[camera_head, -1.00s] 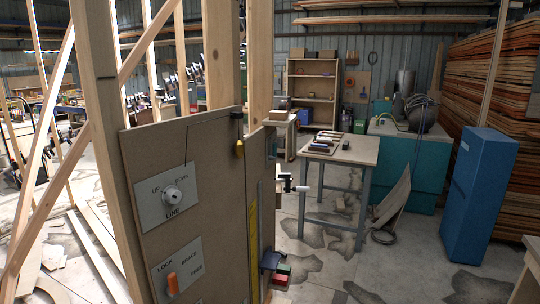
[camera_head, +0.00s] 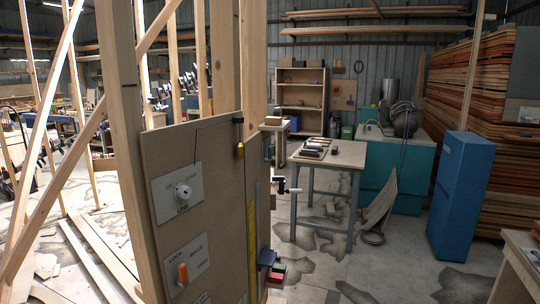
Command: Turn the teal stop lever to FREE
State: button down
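A tan panel (camera_head: 215,215) is fixed to the wooden posts at left centre. On its lower plate (camera_head: 200,268), lettered LOCK, BRACE and FREE, is an orange lever (camera_head: 182,273), roughly upright. Another plate above it carries a round white knob (camera_head: 182,194) with small lettering around it. I see no clearly teal lever; the lever at the FREE plate looks orange. My gripper is not in view.
Floor between panel and cabinet is mostly open, with dark patches.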

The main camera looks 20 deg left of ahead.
aim_at(268, 160)
jog(key=u, duration=0.2)
jog(key=i, duration=1.1)
jog(key=z, duration=0.05)
